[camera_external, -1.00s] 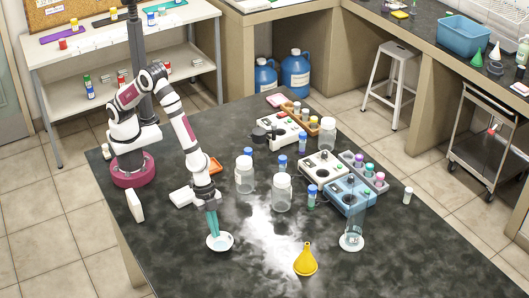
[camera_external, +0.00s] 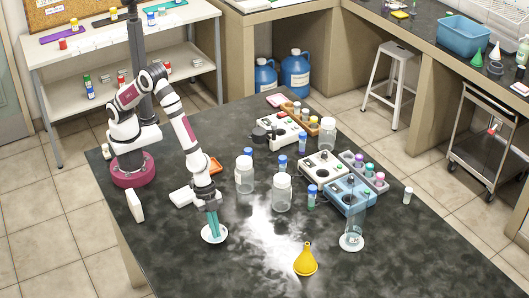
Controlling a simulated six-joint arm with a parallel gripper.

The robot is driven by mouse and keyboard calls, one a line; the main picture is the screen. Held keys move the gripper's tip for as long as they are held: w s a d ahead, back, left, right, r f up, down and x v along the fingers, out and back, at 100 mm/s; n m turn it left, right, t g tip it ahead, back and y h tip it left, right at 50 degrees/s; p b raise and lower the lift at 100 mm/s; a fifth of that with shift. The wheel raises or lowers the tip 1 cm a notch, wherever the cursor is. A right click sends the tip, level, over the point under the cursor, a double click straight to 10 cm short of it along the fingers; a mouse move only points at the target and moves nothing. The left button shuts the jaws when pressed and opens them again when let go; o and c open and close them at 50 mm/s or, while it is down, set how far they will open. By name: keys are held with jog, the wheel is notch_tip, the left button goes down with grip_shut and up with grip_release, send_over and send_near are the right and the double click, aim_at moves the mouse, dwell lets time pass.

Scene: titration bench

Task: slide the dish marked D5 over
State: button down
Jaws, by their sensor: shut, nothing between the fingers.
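A small white dish (camera_external: 214,234) lies on the dark bench top (camera_external: 180,262), near its left front part. Its marking is too small to read, so I cannot tell if it is D5. My gripper (camera_external: 213,236) points down with its teal fingers shut and nothing between them. The fingertips are down at the dish, inside its outline as seen from here. Another white dish (camera_external: 352,242) sits at the right under a clear glass cylinder (camera_external: 355,226); no marking on it can be read either.
A yellow funnel (camera_external: 305,260) stands to the right of my gripper. Clear jars (camera_external: 282,193) and blue-capped vials stand behind it, with bench instruments (camera_external: 348,194) further right. A white block (camera_external: 135,206) and a white box (camera_external: 182,197) are to the left. The front left bench is clear.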

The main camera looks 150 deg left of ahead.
jog(key=v, duration=1)
jog(key=g, duration=0.4)
send_over(221, 250)
jog(key=w, duration=0.4)
jog(key=f, duration=0.1)
notch_tip(221, 250, down, 11)
jog(key=shift+s+r, duration=0.15)
jog(key=shift+r, duration=0.05)
jog(key=shift+s+r, duration=0.15)
jog(key=shift+s, duration=1.7)
jog(key=s, duration=0.7)
jog(key=shift+s, duration=0.15)
